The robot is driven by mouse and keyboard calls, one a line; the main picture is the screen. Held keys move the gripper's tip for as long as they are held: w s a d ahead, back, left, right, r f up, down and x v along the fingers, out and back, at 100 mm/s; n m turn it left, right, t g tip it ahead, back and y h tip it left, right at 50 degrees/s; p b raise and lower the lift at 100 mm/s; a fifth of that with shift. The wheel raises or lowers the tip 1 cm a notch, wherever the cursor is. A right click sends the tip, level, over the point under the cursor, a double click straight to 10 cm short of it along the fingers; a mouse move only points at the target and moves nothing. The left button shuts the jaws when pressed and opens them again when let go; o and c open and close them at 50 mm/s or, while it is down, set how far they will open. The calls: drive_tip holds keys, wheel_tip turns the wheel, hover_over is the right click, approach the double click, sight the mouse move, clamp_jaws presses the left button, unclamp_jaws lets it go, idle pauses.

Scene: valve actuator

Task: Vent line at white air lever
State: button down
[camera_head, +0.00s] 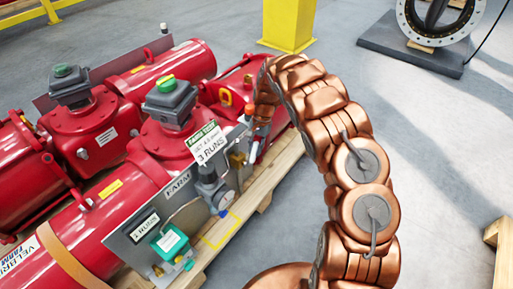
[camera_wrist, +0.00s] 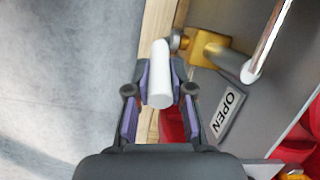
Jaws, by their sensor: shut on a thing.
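The white air lever (camera_wrist: 160,75) shows in the wrist view as a white cylindrical handle beside a brass valve body (camera_wrist: 207,48). My gripper (camera_wrist: 160,84) is shut on it, with one dark finger on each side. A label reading "OPEN" (camera_wrist: 228,108) lies on the grey panel to the right of the lever. In the head view my copper-coloured arm arches over to the right end of the grey panel (camera_head: 128,238). There the fingers and the lever are too small and covered to make out clearly.
Red actuators (camera_head: 100,225) with grey switch boxes fill the left on a wooden pallet (camera_head: 268,180). A gauge and a teal box (camera_head: 170,243) are on the panel. A yellow post (camera_head: 289,25) stands behind. The floor to the right is mostly clear.

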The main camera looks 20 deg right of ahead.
drive_tip(key=c, duration=1)
unclamp_jaws()
drive_tip(key=v, duration=1.2)
drive_tip(key=shift+d, duration=0.1)
